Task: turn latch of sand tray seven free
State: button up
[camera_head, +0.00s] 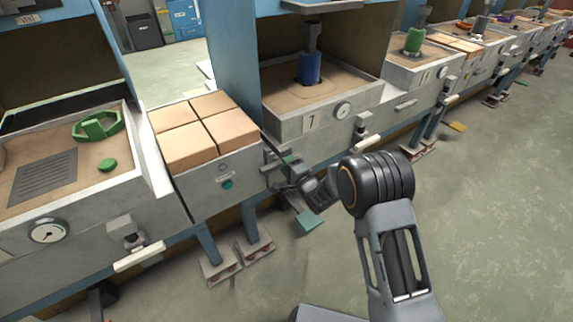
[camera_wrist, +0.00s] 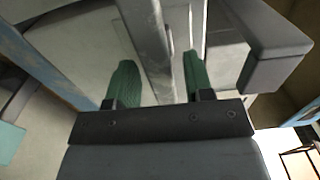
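Sand tray seven (camera_head: 283,122) has a plate marked 7 (camera_head: 311,122) and a round gauge on its front. A blue cylinder stands on its sand. My gripper (camera_head: 288,160) is at the tray's lower left corner, at a small grey metal fitting (camera_head: 270,157) that looks like the latch. In the wrist view my gripper (camera_wrist: 160,85) is open, with a green pad on either side of a grey bar (camera_wrist: 153,40), probably the latch lever. The bar lies between the pads, closer to the right one; I cannot tell whether it touches. The head view partly hides the latch behind my gripper.
A bench with tan blocks (camera_head: 205,128) adjoins on the left, beyond it a tray with a green ring (camera_head: 97,125). A white-tipped handle (camera_head: 368,139) juts out right of the gauge. In the wrist view a thick grey block (camera_wrist: 275,55) sits close on the right. Floor is open at right.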

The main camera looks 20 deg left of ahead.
jog(key=p+v, duration=0.2)
jog(key=v, duration=1.2)
jog(key=shift+p, duration=0.3)
jog(key=shift+w, duration=0.1)
jog(key=w+d+r+n+h+p, duration=0.1)
jog(key=d+r+h+p, duration=0.35)
jog(key=r, duration=0.45)
jog(key=d+r+n+g+h+p, duration=0.1)
jog(key=d+r+n+h+p, duration=0.15)
jog(key=d+r+p, duration=0.45)
jog(key=w+d+r+n+h+p, duration=0.1)
jog(key=d+r+h+p, duration=0.25)
jog(key=r, duration=0.65)
jog(key=s+d+r+n+g+h+p, duration=0.1)
jog(key=s+d+r+g+p, duration=0.1)
jog(key=s+r+p, duration=0.2)
jog(key=s+d+r+n+g+h+p, duration=0.1)
jog(key=s+d+r+n+g+p, duration=0.1)
jog(key=s+r, duration=0.5)
jog(key=s+d+r+n+g+h+p, duration=0.1)
jog(key=s+d+r+g+p, duration=0.2)
jog(key=s+r+p, duration=0.3)
jog(key=shift+s+d+r, duration=0.1)
jog(key=shift+s, duration=0.5)
jog(key=shift+s+d+r, duration=0.1)
jog(key=shift+s+d, duration=0.05)
jog(key=shift+s, duration=0.45)
jog(key=shift+c, duration=0.7)
